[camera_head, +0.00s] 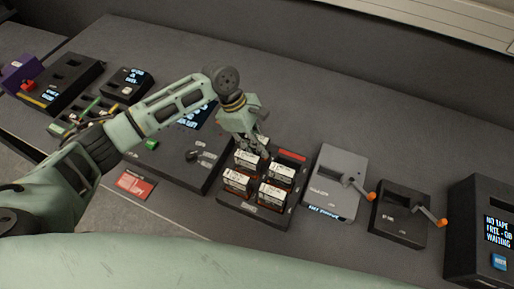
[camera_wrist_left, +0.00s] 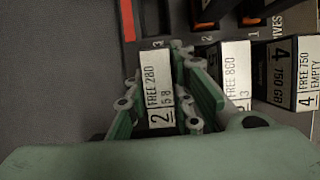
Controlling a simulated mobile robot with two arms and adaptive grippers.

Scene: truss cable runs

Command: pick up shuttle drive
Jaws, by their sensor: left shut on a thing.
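My left gripper (camera_head: 250,150) reaches down over the back left of a black drive rack (camera_head: 252,213). Its fingers, also in the left wrist view (camera_wrist_left: 160,100), are shut on the sides of a white-labelled drive (camera_wrist_left: 157,85) that reads "FREE 280" and "2". The same drive (camera_head: 245,161) shows just below the fingertips in the head view. I cannot tell whether it is clear of its slot. More drives stand in the rack, among them one reading "FREE 860" and "3" (camera_wrist_left: 237,70) and one reading "FREE 750 EMPTY" and "4" (camera_wrist_left: 306,75). My right gripper is not in view.
Right of the rack stand a grey device (camera_head: 335,180) and a black device (camera_head: 398,214), each with an orange-knobbed crank. A black unit with a screen (camera_head: 490,215) is at the far right. A red card (camera_head: 134,185) lies left. The table behind the rack is clear.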

